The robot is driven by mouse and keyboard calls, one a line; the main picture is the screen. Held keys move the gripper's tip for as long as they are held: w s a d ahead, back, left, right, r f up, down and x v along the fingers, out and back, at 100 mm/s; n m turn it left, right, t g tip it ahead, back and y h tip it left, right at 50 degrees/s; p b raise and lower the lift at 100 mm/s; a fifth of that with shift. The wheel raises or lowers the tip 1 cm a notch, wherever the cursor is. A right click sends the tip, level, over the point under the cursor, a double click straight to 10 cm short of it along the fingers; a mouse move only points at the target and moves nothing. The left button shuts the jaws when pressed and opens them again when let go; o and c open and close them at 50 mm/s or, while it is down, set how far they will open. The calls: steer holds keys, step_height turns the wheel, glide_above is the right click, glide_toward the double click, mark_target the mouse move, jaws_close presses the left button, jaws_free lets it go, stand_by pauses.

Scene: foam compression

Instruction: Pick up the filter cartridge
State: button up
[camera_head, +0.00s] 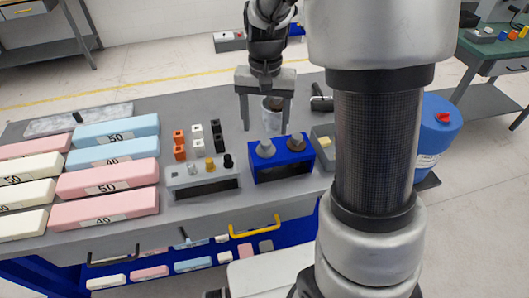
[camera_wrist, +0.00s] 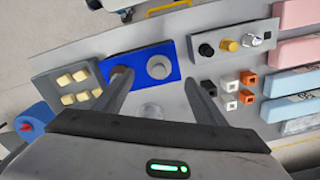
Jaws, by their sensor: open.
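A small whitish, see-through cylinder with a brownish-grey upper part (camera_head: 272,118) stands on the grey workbench behind the blue block; I cannot tell for sure that it is the filter cartridge. In the wrist view it shows as a pale round shape (camera_wrist: 152,111) between my fingers. My gripper (camera_head: 266,126) points down over it, fingers spread wide, one on each side of it. In the wrist view my gripper (camera_wrist: 158,80) looks open, with a gap between the fingers and the cylinder. Its lower part is partly hidden by the blue block.
Small orange, white and black pieces (camera_head: 198,147) stand behind. Foam slabs (camera_head: 108,207) fill the left. A grey tray (camera_wrist: 71,91) holds yellowish cubes.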

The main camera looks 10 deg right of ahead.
mark_target(266, 141)
steer(key=f, duration=0.8)
steer(key=shift+w+d+f, duration=0.1)
steer(key=shift+w+d, duration=0.1)
steer(key=shift+w, duration=0.1)
steer(key=c, duration=1.6)
steer(key=shift+o, duration=0.2)
step_height(266, 141, up, 18)
steer(key=shift+p, duration=0.35)
